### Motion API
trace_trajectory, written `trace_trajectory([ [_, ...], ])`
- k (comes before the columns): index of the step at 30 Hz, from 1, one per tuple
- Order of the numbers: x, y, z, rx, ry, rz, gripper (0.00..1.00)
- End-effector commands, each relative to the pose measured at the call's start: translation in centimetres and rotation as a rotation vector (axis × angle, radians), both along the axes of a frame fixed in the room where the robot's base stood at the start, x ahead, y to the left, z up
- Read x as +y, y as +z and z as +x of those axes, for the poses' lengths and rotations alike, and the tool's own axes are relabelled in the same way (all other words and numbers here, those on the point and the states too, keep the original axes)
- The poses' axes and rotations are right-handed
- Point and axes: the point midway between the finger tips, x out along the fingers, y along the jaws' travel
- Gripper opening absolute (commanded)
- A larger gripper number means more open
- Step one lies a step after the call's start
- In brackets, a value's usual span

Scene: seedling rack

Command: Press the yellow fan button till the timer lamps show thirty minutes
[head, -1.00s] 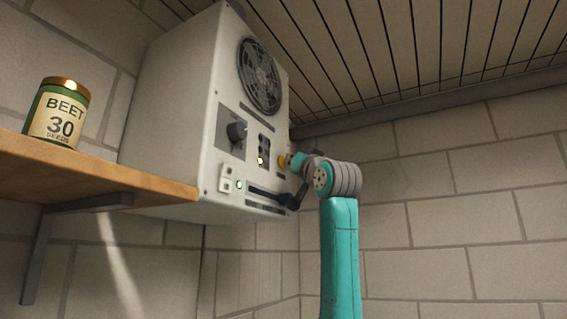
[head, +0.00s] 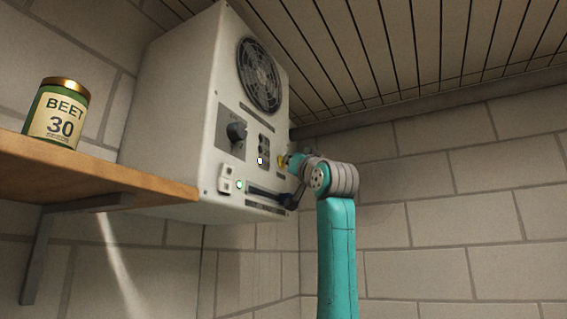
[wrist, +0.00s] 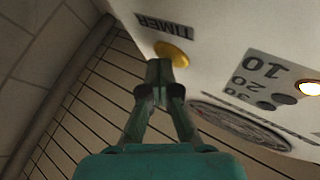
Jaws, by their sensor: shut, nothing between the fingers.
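The yellow fan button (head: 281,161) is on the front of the white fan box (head: 170,110). It also shows in the wrist view (wrist: 174,52), beside the word TIMER. My gripper (head: 291,159) is shut and empty, its fingertips (wrist: 158,72) right at the button. I cannot tell whether they touch it. The timer lamps (wrist: 283,98) stand in a row marked 10, 20 and 30. The lamp by the 10 (wrist: 310,88) is lit; the other two are dark. In the head view the lowest lamp (head: 260,160) glows.
A dark dial (head: 237,132) and a round fan grille (head: 260,75) are on the same box. Below is a slot with a slider (head: 265,192) and a small green light (head: 239,184). A wooden shelf (head: 110,177) at left holds a beet seed tin (head: 58,112).

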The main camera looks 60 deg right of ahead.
Motion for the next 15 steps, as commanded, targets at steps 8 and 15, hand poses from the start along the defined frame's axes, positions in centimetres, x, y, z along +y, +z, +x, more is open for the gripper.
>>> trace_trajectory([
  [8,-0.1,-0.1,-1.1,0.001,-0.001,0.001,0.0],
  [15,-0.2,-0.1,-1.6,0.001,0.0,0.0,0.0],
])
